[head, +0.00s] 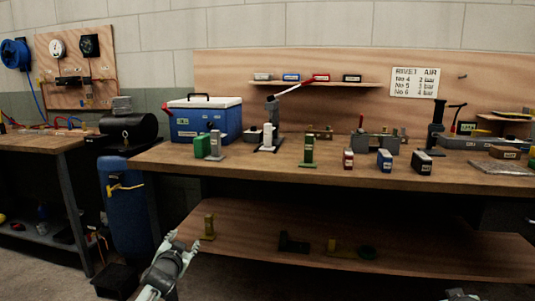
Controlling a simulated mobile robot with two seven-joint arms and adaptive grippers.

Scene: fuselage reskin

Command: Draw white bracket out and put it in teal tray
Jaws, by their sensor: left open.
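I cannot make out a teal tray. My left gripper (184,241) is open and empty, low in front of the bench and its lower shelf, well away from the white piece. My right gripper is not in view; only a small pale part of me shows at the bottom edge.
The bench (255,168) also carries a blue cooler (203,120), a green bracket-like piece (308,150), small red and blue labelled blocks and a dark stand (435,128). The lower shelf (420,255) holds a few small items. A blue cylinder (128,210) stands left of the bench.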

